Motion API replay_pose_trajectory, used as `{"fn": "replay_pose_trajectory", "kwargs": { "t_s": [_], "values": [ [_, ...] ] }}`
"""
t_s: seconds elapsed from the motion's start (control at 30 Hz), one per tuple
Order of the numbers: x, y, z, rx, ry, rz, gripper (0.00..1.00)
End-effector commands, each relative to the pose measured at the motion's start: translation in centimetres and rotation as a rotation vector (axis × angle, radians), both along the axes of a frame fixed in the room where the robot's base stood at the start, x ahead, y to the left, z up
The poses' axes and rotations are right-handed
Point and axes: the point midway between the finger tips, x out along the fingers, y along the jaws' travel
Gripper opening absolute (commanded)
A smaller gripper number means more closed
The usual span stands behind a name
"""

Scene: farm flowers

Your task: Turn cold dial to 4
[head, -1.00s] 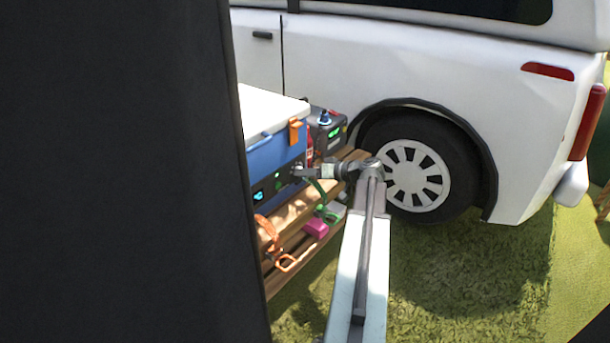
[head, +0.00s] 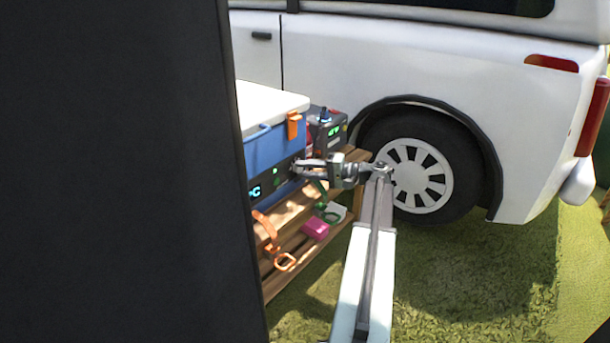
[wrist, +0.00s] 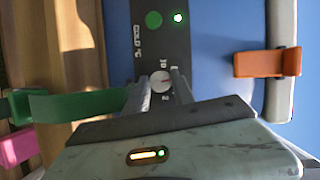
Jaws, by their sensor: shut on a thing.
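The blue cool box (head: 264,153) with a white lid stands on a wooden slatted bench. In the wrist view its dark control panel (wrist: 146,45) carries the words "COLD °C", a green round button (wrist: 153,19) and a lit green light. The cold dial (wrist: 160,82) is a small pale round knob with a red mark, with a few digits beside it that are too small to read surely. My gripper (wrist: 158,90) is shut on the dial, one finger on each side of it. In the head view my gripper (head: 302,165) reaches the panel's right end.
An orange latch (wrist: 266,63) sits on the box's side. A green strap (wrist: 75,105) and a pink block (head: 316,229) lie near the bench (head: 290,245). A dark device (head: 328,130) stands behind the box. A white van (head: 420,60) fills the background; grass lies to the right.

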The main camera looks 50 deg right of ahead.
Motion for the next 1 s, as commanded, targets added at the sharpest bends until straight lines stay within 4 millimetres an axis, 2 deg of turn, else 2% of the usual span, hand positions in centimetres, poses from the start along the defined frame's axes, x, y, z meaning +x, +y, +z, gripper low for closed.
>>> {"fn": "replay_pose_trajectory", "kwargs": {
  "t_s": [0.03,0.4,0.9,0.93,1.0],
  "values": [
    [-0.06,-0.05,-0.47,0.025,0.006,0.001,0.0],
    [-0.06,-0.06,-0.25,0.154,0.017,0.0,0.0],
    [-0.05,-0.1,-0.13,0.17,0.018,-0.002,0.0],
    [-0.05,-0.1,-0.13,0.17,0.018,-0.002,0.35],
    [-0.04,-0.11,-0.12,0.17,0.017,-0.002,0.51]
  ]
}}
